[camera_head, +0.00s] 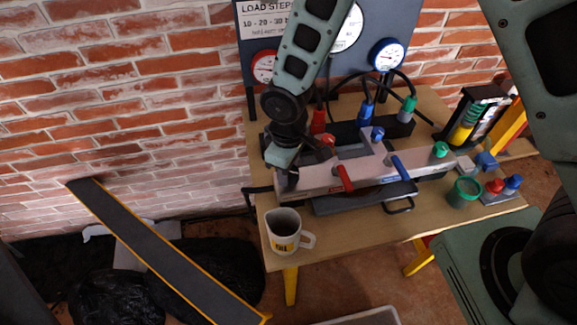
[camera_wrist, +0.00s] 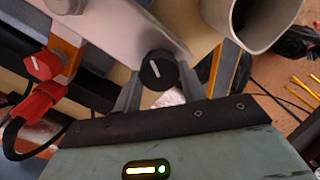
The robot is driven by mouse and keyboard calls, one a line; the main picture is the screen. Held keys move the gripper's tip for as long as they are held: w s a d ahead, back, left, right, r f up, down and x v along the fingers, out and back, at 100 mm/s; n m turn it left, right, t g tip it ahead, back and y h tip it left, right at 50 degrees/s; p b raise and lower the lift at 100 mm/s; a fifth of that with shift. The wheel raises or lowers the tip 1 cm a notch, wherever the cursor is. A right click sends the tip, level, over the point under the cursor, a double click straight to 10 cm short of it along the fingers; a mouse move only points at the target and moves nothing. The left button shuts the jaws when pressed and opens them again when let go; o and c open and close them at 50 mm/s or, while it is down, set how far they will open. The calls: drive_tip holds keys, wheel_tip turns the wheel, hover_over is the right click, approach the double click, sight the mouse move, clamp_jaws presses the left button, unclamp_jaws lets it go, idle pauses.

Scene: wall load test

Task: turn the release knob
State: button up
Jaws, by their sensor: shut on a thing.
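The release knob (camera_wrist: 156,70) is black and round with a white pointer line, which slants in the wrist view. It sits at the end of a pale grey manifold block (camera_head: 318,182) on the table. My gripper (camera_wrist: 159,84) has its two grey fingers on either side of the knob and is shut on it. In the head view my gripper (camera_head: 286,178) is at the left end of the block and hides the knob.
A white jug (camera_head: 285,232) stands close in front, also large in the wrist view (camera_wrist: 262,18). Red (camera_head: 344,178) and blue (camera_head: 399,168) levers stick out of the block. Hoses and gauges are behind. A green cup (camera_head: 464,193) stands right.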

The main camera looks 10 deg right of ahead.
drive_tip(key=n, duration=0.5)
drive_tip(key=shift+n+p, duration=0.3)
idle(0.4)
drive_tip(key=o, duration=1)
drive_tip(key=shift+r, duration=0.15)
wheel_tip(320, 180, up, 17)
drive_tip(key=shift+s+r, duration=0.1)
drive_tip(key=shift+s, duration=0.05)
drive_tip(key=s+d+r+m, duration=0.1)
drive_tip(key=s+m, duration=0.1)
drive_tip(key=s, duration=0.4)
drive_tip(key=s+d+r+m, duration=0.1)
drive_tip(key=s+d+m, duration=0.1)
drive_tip(key=s, duration=0.3)
drive_tip(key=s+d+r+m, duration=0.1)
drive_tip(key=s+d+m, duration=0.1)
drive_tip(key=s+m, duration=0.2)
drive_tip(key=shift+s+d+r+y, duration=0.1)
drive_tip(key=shift+s+y, duration=0.1)
drive_tip(key=shift+s, duration=0.5)
drive_tip(key=shift+s+d+r+y, duration=0.1)
drive_tip(key=shift+s+y, duration=0.1)
drive_tip(key=shift+s, duration=0.45)
